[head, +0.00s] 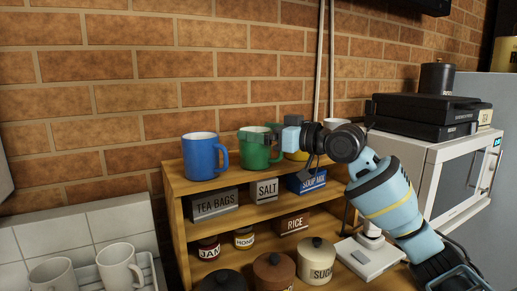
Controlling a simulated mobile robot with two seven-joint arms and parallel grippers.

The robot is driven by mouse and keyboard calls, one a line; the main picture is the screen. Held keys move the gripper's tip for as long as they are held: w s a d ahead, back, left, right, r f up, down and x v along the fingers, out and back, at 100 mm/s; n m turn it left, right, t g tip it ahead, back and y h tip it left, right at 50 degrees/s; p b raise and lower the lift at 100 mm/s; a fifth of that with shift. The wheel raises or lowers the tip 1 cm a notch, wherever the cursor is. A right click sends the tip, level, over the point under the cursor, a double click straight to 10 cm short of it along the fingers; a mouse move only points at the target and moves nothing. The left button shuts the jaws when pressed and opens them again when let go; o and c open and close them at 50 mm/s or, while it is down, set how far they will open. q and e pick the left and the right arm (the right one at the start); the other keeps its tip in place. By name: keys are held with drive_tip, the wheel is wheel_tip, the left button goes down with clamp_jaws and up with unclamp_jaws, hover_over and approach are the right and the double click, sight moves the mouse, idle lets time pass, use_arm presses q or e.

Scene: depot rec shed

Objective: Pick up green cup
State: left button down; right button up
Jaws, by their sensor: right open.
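The green cup (254,153) stands upright on the top of a wooden shelf unit, between a blue cup and a yellow item. My right gripper (272,134) reaches in from the right and is open at the right, handle side of the green cup. Its fingers overlap the cup's upper right part in the picture. I cannot tell whether they touch it. The gripper hides part of the cup's rim and handle. My left gripper is not in view.
A blue cup (200,158) stands close left of the green cup. A mostly hidden yellow item (297,155) and a white cup (336,122) are to the right. The wooden shelf (177,187) holds boxes and jars below. A microwave (455,180) stands at right; a brick wall is behind.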

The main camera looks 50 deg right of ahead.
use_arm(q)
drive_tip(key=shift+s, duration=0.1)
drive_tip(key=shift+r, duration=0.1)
use_arm(e)
drive_tip(key=c, duration=1.3)
drive_tip(key=shift+r, duration=0.1)
